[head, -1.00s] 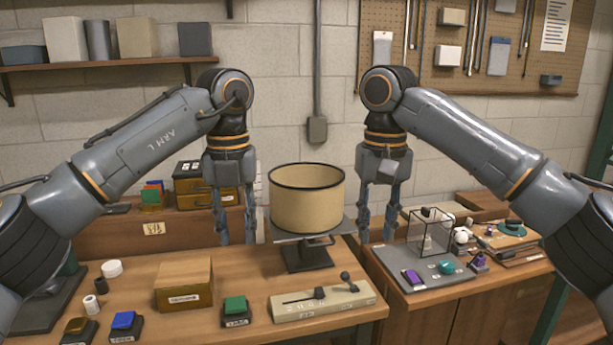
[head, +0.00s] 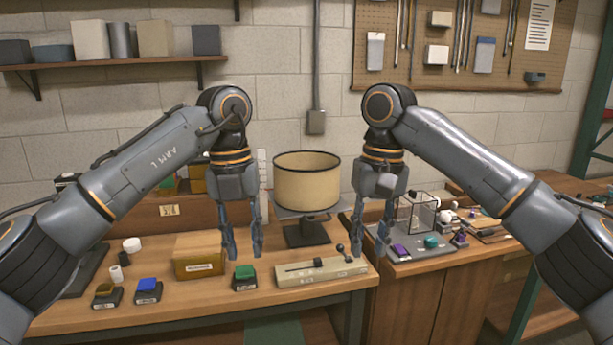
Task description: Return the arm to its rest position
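My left gripper (head: 242,246) hangs pointing down over the left workbench, left of the lampshade, with its two fingers apart and nothing between them. My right gripper (head: 378,243) hangs pointing down to the right of the lampshade, near the gap between the benches. Its fingers are also apart and empty. Both arms reach in from the sides and bend down at the wrist. The beige drum lampshade (head: 307,183) with a dark rim sits upright on a dark stand (head: 306,234) between the grippers, apart from both.
A clear box frame (head: 416,214) and small parts stand on the right bench. A shelf and pegboard (head: 470,50) are behind.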

